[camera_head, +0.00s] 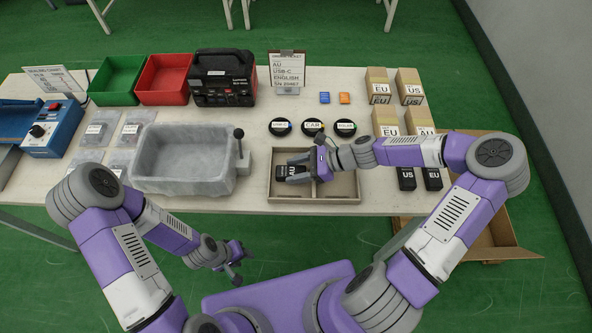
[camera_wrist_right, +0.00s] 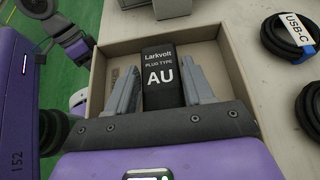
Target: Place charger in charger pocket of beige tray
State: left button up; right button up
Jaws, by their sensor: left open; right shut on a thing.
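The beige tray (camera_head: 343,191) sits on the table's front part, right of the grey bin. The black charger (camera_head: 293,172), labelled Larkvolt plug type AU, is in the tray's left compartment; it also shows in the right wrist view (camera_wrist_right: 160,75). My right gripper (camera_head: 303,168) reaches into the tray from the right, and its fingers (camera_wrist_right: 158,92) stand on both sides of the charger, shut on it. Whether the charger touches the tray floor cannot be told. My left gripper (camera_head: 232,262) is open and empty, low in front of the table edge.
A grey bin (camera_head: 185,187) with a lever beside it stands left of the tray. Coiled cables (camera_head: 312,127) lie behind the tray. Boxes (camera_head: 386,122) and black chargers (camera_head: 432,178) stand to its right. An order ticket (camera_head: 287,72) stands at the back. An open carton (camera_head: 500,225) is at right.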

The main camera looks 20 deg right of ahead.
jog(key=shift+r, duration=0.1)
jog(key=o, duration=1.2)
jog(key=shift+d+r, duration=0.2)
jog(key=shift+d, duration=0.05)
jog(key=p+v, duration=0.4)
jog(key=v, duration=0.7)
jog(key=shift+s+d, duration=0.15)
